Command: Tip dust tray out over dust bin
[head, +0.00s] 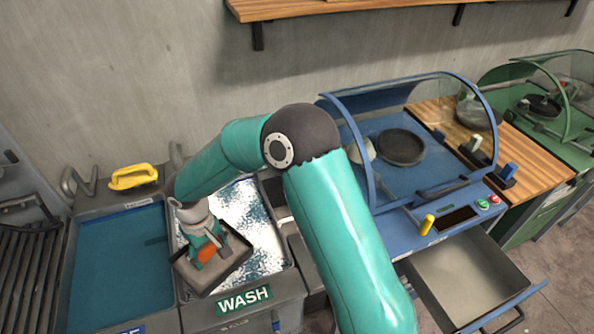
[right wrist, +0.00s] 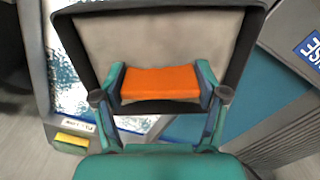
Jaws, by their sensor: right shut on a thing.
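The dust tray (head: 231,262) is a shallow grey-beige tray with a dark rim and an orange handle; it hangs tilted over the front part of the wash basin (head: 262,236). My right gripper (head: 207,250) is shut on its orange handle. In the right wrist view the dust tray (right wrist: 185,40) lies beyond my right gripper (right wrist: 160,88), the handle between the fingers. Its visible inside looks plain, with no clear dust. I cannot make out a dust bin. My left gripper is out of view.
A blue-water basin (head: 115,255) lies left of the wash basin, with a yellow-handled tool (head: 133,177) behind it. A blue hooded machine (head: 440,165) stands right, above an open, empty-looking drawer (head: 468,275). A wooden shelf (head: 330,8) is on the wall.

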